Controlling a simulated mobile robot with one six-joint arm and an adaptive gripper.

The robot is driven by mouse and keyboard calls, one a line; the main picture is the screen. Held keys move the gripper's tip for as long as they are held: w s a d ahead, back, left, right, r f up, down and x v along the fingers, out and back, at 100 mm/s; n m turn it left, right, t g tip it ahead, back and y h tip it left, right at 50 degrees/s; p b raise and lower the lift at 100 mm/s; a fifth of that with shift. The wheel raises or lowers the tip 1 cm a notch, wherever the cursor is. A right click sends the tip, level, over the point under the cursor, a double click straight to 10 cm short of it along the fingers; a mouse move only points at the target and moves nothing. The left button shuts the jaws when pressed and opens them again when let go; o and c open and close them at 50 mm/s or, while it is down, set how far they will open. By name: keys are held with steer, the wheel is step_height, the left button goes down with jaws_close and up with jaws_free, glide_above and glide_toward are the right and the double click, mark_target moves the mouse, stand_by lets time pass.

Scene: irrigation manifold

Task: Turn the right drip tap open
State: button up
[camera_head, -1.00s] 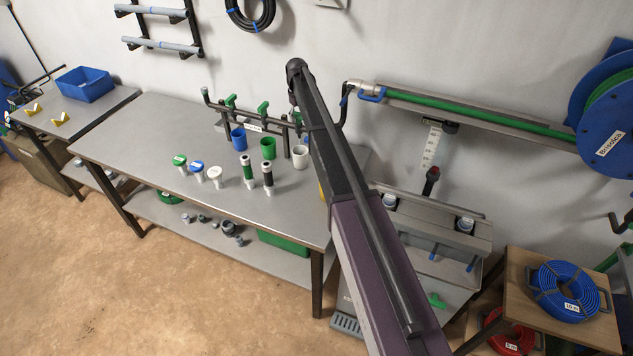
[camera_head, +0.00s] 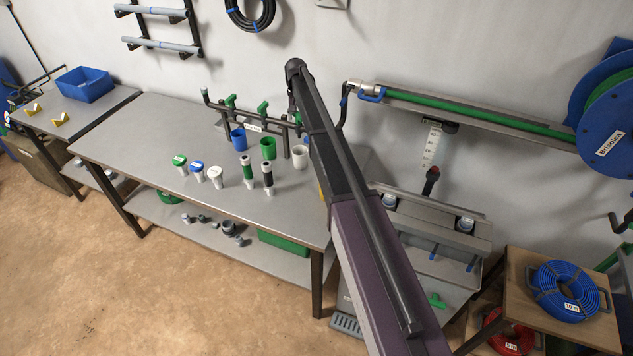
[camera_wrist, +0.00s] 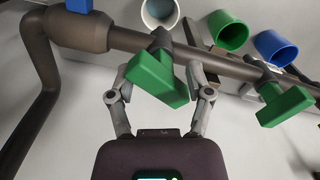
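The right drip tap has a green handle (camera_wrist: 157,80) on the grey manifold pipe (camera_wrist: 205,57), beside the white cup (camera_wrist: 160,12) in the wrist view. My gripper (camera_wrist: 158,70) is open, with one finger on each side of this handle. A gap shows at the left finger; the handle's lower right end is close to the right finger, and I cannot tell if they touch. A second green tap (camera_wrist: 284,103) is farther right in the wrist view. In the head view, my arm hides the gripper and much of the right tap; the left tap (camera_head: 231,101) and middle tap (camera_head: 263,107) show.
A green cup (camera_wrist: 228,31) and a blue cup (camera_wrist: 275,48) stand near the pipe. A thick pipe fitting (camera_wrist: 78,32) with a blue part (camera_wrist: 79,5) lies left of my gripper. Capped pieces and tubes stand on the workbench (camera_head: 135,135); its left part is mostly clear.

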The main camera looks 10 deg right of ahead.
steer(key=m, duration=0.4)
steer(key=shift+a, duration=0.1)
step_height(320, 180, up, 14)
steer(key=p, duration=1.4)
steer(key=s+f+n+b, duration=0.2)
steer(key=s+f+b, duration=0.7)
steer(key=s, duration=0.6)
steer(key=s+f+n+b, duration=0.2)
steer(key=s+f+b, duration=0.7)
steer(key=s, duration=0.5)
steer(key=shift+s+d+f+n+b, duration=0.2)
steer(key=shift+s+f+n+b, duration=0.15)
steer(key=shift+f+n, duration=0.05)
steer(key=n+t+p, duration=0.2)
steer(key=t+p, duration=0.2)
steer(key=p, duration=1.2)
glide_toward(298, 114)
step_height(298, 114, up, 2)
steer(key=s, duration=0.2)
steer(key=shift+w+r+t, duration=0.15)
steer(key=shift+w+t, duration=0.15)
